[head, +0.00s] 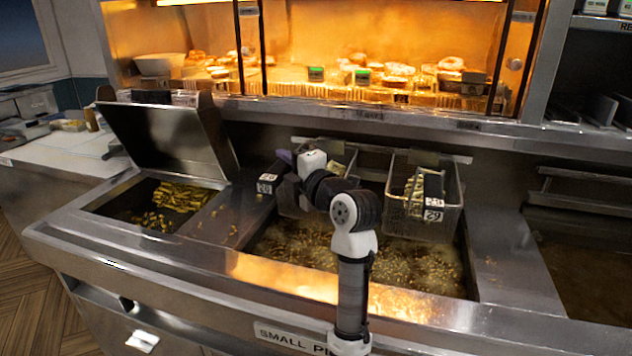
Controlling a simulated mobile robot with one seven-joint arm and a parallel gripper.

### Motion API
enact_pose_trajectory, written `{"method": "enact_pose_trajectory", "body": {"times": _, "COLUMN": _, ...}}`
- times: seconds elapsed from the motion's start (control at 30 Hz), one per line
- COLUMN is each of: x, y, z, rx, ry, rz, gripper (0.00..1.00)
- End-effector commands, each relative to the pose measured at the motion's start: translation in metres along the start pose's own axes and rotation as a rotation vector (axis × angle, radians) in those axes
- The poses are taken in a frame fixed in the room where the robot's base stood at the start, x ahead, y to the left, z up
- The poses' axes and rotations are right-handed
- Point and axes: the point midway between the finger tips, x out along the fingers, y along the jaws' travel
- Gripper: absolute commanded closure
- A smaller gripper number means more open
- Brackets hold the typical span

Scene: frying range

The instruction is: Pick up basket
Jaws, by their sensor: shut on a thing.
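Two wire fry baskets hang at the back of the fryer vat. The right basket (398,218) has a black handle labelled 29 and hangs from the rail. The left basket (290,205) is mostly hidden behind my arm; its black handle (266,184), labelled 28, points left. My gripper (284,168) is at this handle and shut on it, though my wrist hides most of the fingers and the exact contact.
Bubbling oil fills the vat (300,255) below the baskets. To the left, a bin (150,212) of fried pieces stands under a raised metal lid (165,140). A lit food warmer (330,110) runs behind.

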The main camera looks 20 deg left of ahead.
Motion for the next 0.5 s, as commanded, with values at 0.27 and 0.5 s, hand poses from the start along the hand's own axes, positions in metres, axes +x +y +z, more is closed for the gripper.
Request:
{"method": "enact_pose_trajectory", "body": {"times": 0.27, "x": -0.0004, "y": 0.0012, "z": -0.0002, "rx": -0.003, "ry": 0.0, "rz": 0.003, "gripper": 1.0}}
{"method": "enact_pose_trajectory", "body": {"times": 0.5, "x": -0.0004, "y": 0.0051, "z": 0.0, "rx": -0.003, "ry": 0.0, "rz": 0.003, "gripper": 1.0}}
